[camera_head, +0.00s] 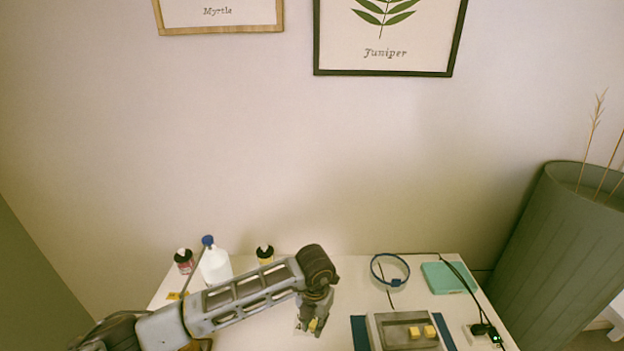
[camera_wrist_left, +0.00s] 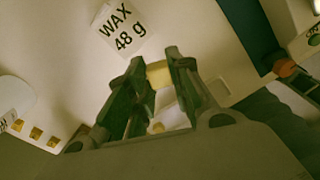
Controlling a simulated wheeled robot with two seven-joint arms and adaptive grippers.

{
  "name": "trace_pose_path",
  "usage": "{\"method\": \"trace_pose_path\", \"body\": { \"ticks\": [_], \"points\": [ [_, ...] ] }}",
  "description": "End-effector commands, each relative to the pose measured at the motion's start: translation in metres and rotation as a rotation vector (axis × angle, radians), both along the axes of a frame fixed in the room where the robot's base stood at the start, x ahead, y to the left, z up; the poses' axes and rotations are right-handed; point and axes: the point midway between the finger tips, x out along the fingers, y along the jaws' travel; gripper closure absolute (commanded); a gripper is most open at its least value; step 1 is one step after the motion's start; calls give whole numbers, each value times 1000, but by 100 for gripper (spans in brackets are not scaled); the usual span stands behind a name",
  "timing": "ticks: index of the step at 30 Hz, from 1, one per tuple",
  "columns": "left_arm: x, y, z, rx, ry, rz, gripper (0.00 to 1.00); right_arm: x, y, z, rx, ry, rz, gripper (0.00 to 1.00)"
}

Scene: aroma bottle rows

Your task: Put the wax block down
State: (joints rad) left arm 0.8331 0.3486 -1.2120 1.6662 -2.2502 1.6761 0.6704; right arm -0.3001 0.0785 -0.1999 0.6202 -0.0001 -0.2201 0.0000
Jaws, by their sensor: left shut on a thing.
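My left gripper (camera_head: 313,322) is over the front middle of the white table. It is shut on a small yellow wax block (camera_wrist_left: 158,74), which shows between the two dark fingertips in the left wrist view. A white label reading "WAX 48 g" (camera_wrist_left: 123,28) lies on the table beside the fingertips. I cannot tell whether the block touches the table. My right gripper is not in view.
A grey tray (camera_head: 378,333) with two yellow blocks (camera_head: 422,331) stands right of the gripper, with blue strips showing beside it. A white blue-capped bottle (camera_head: 215,265) and small black-capped bottles (camera_head: 184,261) stand at left.

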Motion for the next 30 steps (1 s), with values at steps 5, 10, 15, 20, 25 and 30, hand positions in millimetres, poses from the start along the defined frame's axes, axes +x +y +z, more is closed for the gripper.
{"method": "trace_pose_path", "body": {
  "ticks": [5,10,15,20,25,30],
  "points": [
    [-1,-2,1,0,0,-143,90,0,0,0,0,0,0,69],
    [-2,-3,2,0,0,-283,90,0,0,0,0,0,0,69],
    [-3,-5,3,0,0,-423,90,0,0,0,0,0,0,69],
    [-4,-6,4,-1,-1,-555,90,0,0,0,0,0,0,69],
    [-5,-8,5,-1,-1,-695,90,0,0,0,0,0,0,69],
    [-7,-10,6,-1,-1,-835,90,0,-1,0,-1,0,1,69]
  ]
}}
